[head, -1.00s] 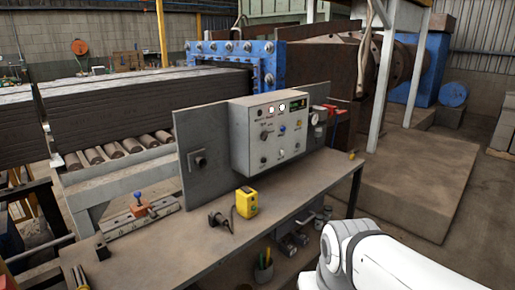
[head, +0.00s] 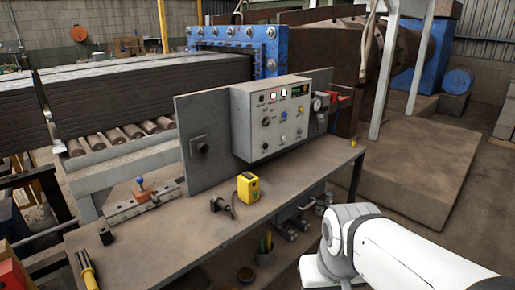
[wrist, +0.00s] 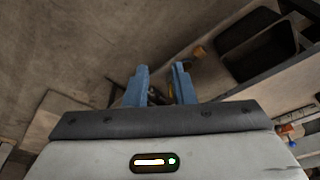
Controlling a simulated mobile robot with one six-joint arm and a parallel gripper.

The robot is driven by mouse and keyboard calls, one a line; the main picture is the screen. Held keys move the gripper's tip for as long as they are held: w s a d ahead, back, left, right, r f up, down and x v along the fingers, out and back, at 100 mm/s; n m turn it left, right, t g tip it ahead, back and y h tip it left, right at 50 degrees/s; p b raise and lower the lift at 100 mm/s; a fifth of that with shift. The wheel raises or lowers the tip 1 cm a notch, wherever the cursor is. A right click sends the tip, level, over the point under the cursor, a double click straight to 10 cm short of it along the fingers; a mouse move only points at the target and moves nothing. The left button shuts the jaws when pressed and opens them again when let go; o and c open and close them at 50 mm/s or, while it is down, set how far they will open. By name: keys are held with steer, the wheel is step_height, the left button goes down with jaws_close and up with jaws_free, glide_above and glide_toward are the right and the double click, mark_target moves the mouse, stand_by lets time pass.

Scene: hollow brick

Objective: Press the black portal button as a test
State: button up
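A grey control box (head: 271,118) with small buttons, knobs and lit displays is fixed to an upright grey plate at the back of the workbench. Several of its small controls look black; I cannot tell which one is the portal button. A square black fitting with a round centre (head: 199,147) sits on the plate left of the box. My gripper (wrist: 160,86) shows in the wrist view with its two blue fingers apart and nothing clearly between them. It is hidden in the head view, where my white arm is at the lower right, apart from the box.
The workbench (head: 170,235) carries a yellow device (head: 248,188), a black plug-like part (head: 222,206) and an orange block with a blue knob (head: 141,190). A red-handled valve and gauge (head: 321,103) stand right of the box. Open floor lies right of the bench.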

jaws_close()
stand_by(1.2)
